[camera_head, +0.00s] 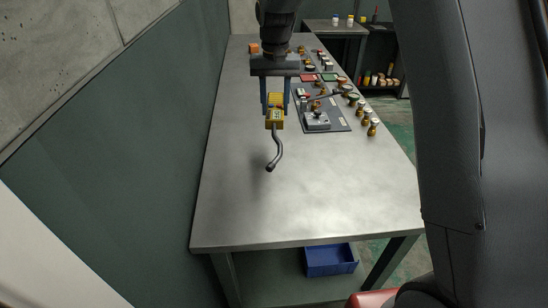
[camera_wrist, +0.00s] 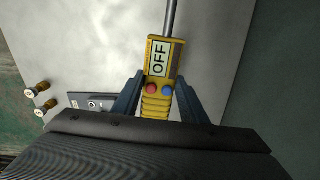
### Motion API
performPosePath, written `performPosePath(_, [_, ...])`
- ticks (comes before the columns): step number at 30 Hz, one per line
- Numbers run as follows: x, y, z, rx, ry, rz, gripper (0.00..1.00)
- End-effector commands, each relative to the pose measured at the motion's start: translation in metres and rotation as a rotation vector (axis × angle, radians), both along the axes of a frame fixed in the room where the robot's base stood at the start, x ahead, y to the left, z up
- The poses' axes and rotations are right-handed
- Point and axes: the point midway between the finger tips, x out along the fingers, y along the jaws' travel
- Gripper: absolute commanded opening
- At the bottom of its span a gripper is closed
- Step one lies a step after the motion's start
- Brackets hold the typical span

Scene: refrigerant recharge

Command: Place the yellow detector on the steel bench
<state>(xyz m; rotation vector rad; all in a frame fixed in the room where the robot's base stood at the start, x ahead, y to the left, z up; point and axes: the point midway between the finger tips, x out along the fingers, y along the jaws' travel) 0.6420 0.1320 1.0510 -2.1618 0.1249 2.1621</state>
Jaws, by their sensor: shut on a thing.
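The yellow detector (camera_head: 275,118) is held in my gripper (camera_head: 276,100) above the steel bench (camera_head: 300,200). Its bent dark probe points toward the near end of the bench. In the wrist view, the detector (camera_wrist: 158,75) sits between the two blue fingers of my gripper (camera_wrist: 157,95). Its display reads OFF, with a red and a blue button below. A soft shadow on the bench lies near the probe. I cannot tell exactly how far the detector is above the surface.
A dark mat (camera_head: 340,122) with a grey device (camera_head: 317,121) lies right of my gripper. Several brass fittings (camera_head: 372,128) line the right edge. An orange block (camera_head: 254,48) is at the far left. The near half of the bench is clear. A blue bin (camera_head: 330,262) sits below.

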Motion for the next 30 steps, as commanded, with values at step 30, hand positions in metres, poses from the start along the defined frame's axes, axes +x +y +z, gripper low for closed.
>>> performPosePath(30, [0.014, 0.001, -0.08, -0.001, 0.004, 0.002, 0.06])
